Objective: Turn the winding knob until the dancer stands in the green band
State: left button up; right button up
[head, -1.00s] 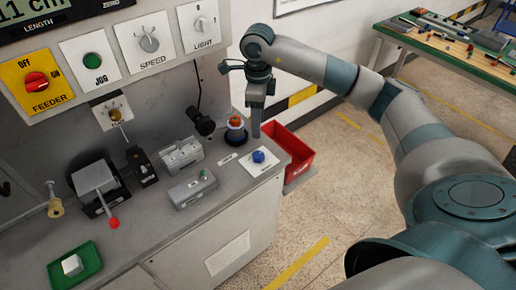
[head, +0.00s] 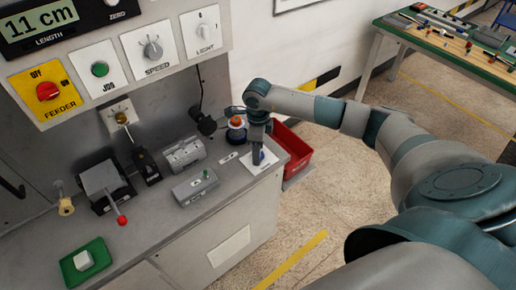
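A blue knob (head: 262,155) sits on a white labelled plate (head: 264,167) at the right end of the grey bench; its label is too small to read. My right gripper (head: 257,160) points down at the blue knob and hides part of it. Its fingers line up in this view, so I cannot tell the gap between them or whether they touch the knob. A brass-centred dial (head: 121,117) with a dark arm hangs on the back panel; I cannot tell whether it is the dancer, and no green band is readable. My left gripper is out of view.
A red bin (head: 294,148) stands beyond the bench's right end. An orange-topped round part (head: 236,123), grey boxes (head: 195,186), a red-tipped lever (head: 122,219) and a green tray (head: 72,274) are on the bench. The panel display (head: 38,24) reads 11 cm.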

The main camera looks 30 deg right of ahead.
jog(key=c, duration=1.1)
jog(key=shift+o, duration=0.2)
jog(key=m+b, duration=0.3)
jog(key=shift+f+m, duration=0.15)
jog(key=shift+m, duration=0.25)
jog(key=m+b, duration=0.2)
jog(key=shift+m, duration=0.4)
jog(key=shift+w+r+m+b, duration=0.1)
jog(key=shift+r+m+b, duration=0.1)
jog(key=shift+m+b, duration=0.5)
